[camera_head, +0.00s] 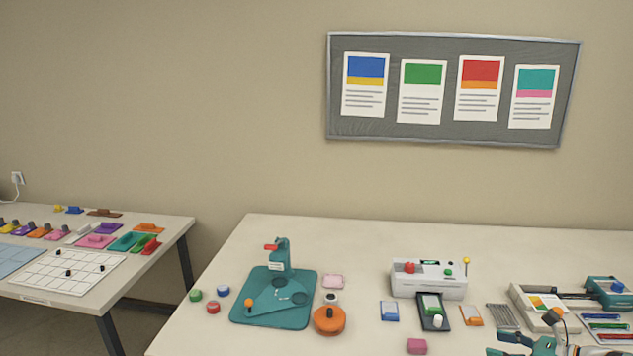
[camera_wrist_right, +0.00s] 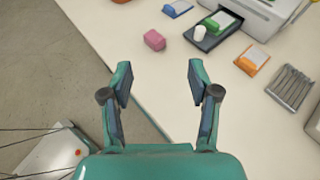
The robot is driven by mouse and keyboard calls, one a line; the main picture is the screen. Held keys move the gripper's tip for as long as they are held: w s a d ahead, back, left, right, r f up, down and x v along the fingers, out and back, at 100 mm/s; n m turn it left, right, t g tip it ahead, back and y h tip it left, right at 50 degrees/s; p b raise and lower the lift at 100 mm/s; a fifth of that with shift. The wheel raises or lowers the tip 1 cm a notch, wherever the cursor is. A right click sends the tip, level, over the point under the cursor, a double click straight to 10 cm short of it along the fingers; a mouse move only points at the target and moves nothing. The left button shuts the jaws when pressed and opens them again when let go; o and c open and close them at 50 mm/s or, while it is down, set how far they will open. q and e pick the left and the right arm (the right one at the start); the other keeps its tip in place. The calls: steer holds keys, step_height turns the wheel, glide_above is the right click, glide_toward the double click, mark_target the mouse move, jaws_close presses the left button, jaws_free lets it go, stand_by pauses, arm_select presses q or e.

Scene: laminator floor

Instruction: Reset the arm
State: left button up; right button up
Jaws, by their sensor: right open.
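My right gripper (camera_head: 518,343) is teal and shows at the bottom edge of the head view, right of centre, partly cut off. In the right wrist view its two fingers (camera_wrist_right: 159,80) are spread apart with nothing between them. They hang over the front edge of the white table (camera_wrist_right: 165,85), with grey floor to the left. A pink block (camera_wrist_right: 154,40) lies on the table beyond the fingertips, apart from them. It also shows in the head view (camera_head: 417,346), left of the gripper. My left gripper is not in view.
A white laminator (camera_head: 428,280) stands behind a dark tray (camera_head: 433,314) with a green piece and white knob. A teal press (camera_head: 274,300) and orange round piece (camera_head: 329,320) are left. A slotted grey rack (camera_wrist_right: 291,88) lies right of the fingers. A second table (camera_head: 90,290) stands far left.

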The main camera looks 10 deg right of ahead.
steer(key=a+f+n+g+y, duration=0.2)
steer(key=a+f+g, duration=0.1)
steer(key=a, duration=0.8)
steer(key=a+f+n+g+y, duration=0.1)
steer(key=a+f+g, duration=0.15)
steer(key=a, duration=0.85)
steer(key=s+a+f+n+g+h, duration=0.1)
steer(key=s+a+f+n+g, duration=0.4)
steer(key=s+a+f, duration=0.6)
steer(key=s+a+f+n+h, duration=0.1)
steer(key=s+f+n+h, duration=0.2)
steer(key=s+n, duration=0.5)
steer(key=s+a+f+n+h, duration=0.1)
steer(key=s+f+n+h, duration=0.1)
steer(key=s+f+n, duration=0.3)
steer(key=s+n, duration=0.3)
steer(key=n, duration=0.2)
steer(key=shift+s+a+f+n+h, duration=0.2)
steer(key=shift+a+n+h, duration=0.1)
steer(key=shift+a+h, duration=0.1)
